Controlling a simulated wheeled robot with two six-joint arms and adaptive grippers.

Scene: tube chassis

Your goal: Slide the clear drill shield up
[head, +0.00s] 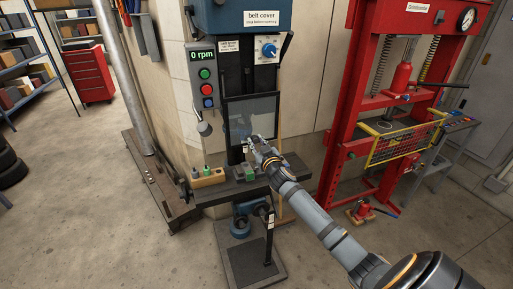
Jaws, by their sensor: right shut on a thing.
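The clear drill shield (253,112) is a dark-framed see-through panel, upright in front of the drill press column, below the blue drill head (235,16) and above the drill table (224,190). My right gripper (252,141) is at the shield's lower edge, right of its middle, and is shut on it. The fingers are small here and hide the exact place of contact. My left gripper is not in view.
A control box (205,75) reading 0 rpm hangs left of the shield. A wooden block with small bottles (208,178) and a green vise (245,173) are on the table. A red press (336,130) stands to the right.

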